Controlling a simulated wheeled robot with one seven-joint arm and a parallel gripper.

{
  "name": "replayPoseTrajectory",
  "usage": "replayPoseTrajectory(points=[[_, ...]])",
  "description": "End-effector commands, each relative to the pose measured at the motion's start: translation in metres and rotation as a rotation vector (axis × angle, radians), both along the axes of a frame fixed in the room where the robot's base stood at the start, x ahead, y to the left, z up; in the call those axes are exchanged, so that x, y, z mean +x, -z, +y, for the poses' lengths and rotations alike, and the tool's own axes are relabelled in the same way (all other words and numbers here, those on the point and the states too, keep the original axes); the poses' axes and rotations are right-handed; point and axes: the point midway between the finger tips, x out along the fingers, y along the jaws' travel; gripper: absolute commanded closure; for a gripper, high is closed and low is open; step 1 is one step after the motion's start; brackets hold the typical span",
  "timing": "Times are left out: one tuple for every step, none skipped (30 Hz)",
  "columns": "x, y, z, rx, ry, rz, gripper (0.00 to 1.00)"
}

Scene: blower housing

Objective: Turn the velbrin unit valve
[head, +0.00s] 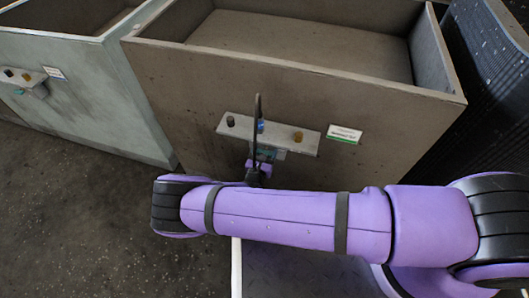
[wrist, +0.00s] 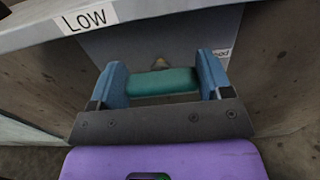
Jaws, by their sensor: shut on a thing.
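The valve's green handle (wrist: 160,82) shows in the wrist view as a short teal bar under the panel ledge. My gripper (wrist: 161,68) has its two blue fingers at the bar's two ends and is shut on it. In the head view my gripper (head: 268,154) is small and partly hidden by my own dark wrist parts, just below the panel ledge (head: 240,130) on the front of the brown housing (head: 300,90).
A partly hidden label (wrist: 222,56) ends in "sed". A grey-green housing (head: 85,80) with a similar panel stands left. Floor at lower left is clear.

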Motion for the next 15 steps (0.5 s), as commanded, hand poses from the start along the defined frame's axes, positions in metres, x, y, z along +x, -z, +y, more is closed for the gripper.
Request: replayPoseTrajectory(points=[[-0.0002, 0.0000, -0.0002, -0.004, 0.001, 0.001, 0.51], [-0.0002, -0.0001, -0.0002, -0.008, 0.001, 0.003, 0.51], [-0.0001, -0.0001, -0.0001, -0.014, 0.001, 0.005, 0.51], [-0.0001, -0.0001, -0.0001, -0.021, 0.001, 0.008, 0.51], [0.0000, -0.0001, -0.0001, -0.028, 0.001, 0.010, 0.51], [0.0000, -0.0002, 0.0000, -0.042, 0.001, 0.014, 0.51], [0.0001, -0.0002, 0.0001, -0.053, 0.001, 0.018, 0.51], [0.0002, -0.0003, 0.0002, -0.066, 0.001, 0.023, 0.51], [0.0003, -0.0004, 0.0003, -0.086, 0.001, 0.030, 0.51], [0.0004, -0.0005, 0.0005, -0.104, 0.001, 0.037, 0.51], [0.0005, -0.0005, 0.0006, -0.122, 0.002, 0.042, 0.51], [0.0005, -0.0005, 0.0009, -0.149, 0.001, 0.053, 0.51], [0.0006, -0.0005, 0.0011, -0.170, 0.001, 0.061, 0.51], [0.0007, -0.0004, 0.0012, -0.194, 0.001, 0.069, 0.51], [0.0006, -0.0003, 0.0015, -0.226, 0.001, 0.081, 0.51]])
